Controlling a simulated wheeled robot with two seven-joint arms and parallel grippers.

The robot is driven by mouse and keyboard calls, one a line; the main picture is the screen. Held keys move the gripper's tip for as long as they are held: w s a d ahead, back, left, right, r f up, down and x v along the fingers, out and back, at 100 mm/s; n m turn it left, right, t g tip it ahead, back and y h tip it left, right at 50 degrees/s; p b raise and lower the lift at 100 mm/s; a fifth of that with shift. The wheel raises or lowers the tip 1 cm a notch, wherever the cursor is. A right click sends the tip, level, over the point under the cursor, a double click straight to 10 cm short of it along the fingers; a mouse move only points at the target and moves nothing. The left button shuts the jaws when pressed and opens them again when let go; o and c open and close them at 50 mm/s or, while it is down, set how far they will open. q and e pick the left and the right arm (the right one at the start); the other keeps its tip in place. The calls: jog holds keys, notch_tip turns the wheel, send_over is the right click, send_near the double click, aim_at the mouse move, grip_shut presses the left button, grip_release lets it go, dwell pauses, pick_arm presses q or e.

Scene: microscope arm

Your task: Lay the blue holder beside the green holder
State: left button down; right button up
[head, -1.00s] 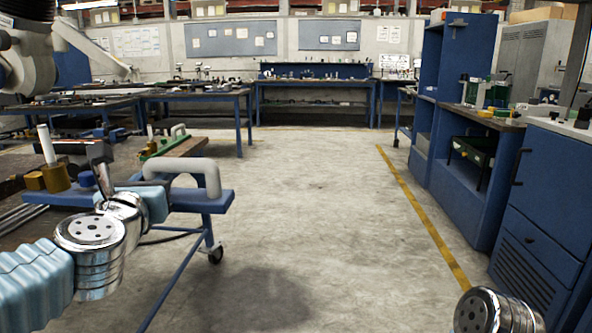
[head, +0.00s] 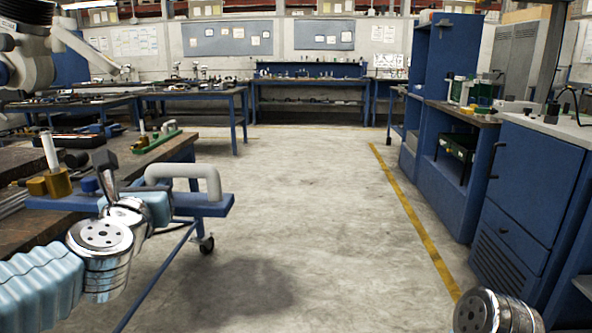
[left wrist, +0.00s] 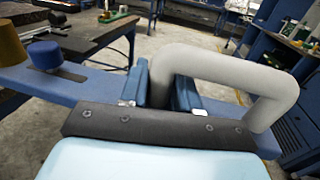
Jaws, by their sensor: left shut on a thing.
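The blue holder (head: 205,205) is a long blue bar with a pale grey arched handle (head: 212,180), a brass block with a white rod (head: 50,152), and a blue knob. My left gripper (head: 155,200) is shut on the handle near one end; its fingers straddle the handle in the left wrist view (left wrist: 165,88). The bar's right end sticks out past the table edge, over the floor. The green holder (head: 160,143) lies on the wooden table behind, with a small grey handle and white rod. My right gripper is out of view.
The wooden table (head: 178,150) has a blue frame on casters. Dark parts lie on its left side. Concrete floor is open in the middle. Blue cabinets (head: 520,190) line the right; workbenches (head: 310,84) stand at the back.

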pick_arm(q)
jog(key=w+f, duration=0.5)
jog(key=f, duration=0.6)
jog(key=w+f, duration=0.4)
jog(key=f, duration=0.7)
jog(key=s+d+f+h, duration=0.1)
jog(key=s+d+f, duration=0.1)
jog(key=f, duration=0.9)
jog(key=s+d+f+m+h, duration=0.1)
jog(key=s+f, duration=0.4)
jog(key=f, duration=0.6)
jog(key=shift+d+f+h, duration=0.3)
jog(key=shift+d, duration=0.4)
jog(key=shift+s+m, duration=0.1)
jog(key=shift+m, duration=0.2)
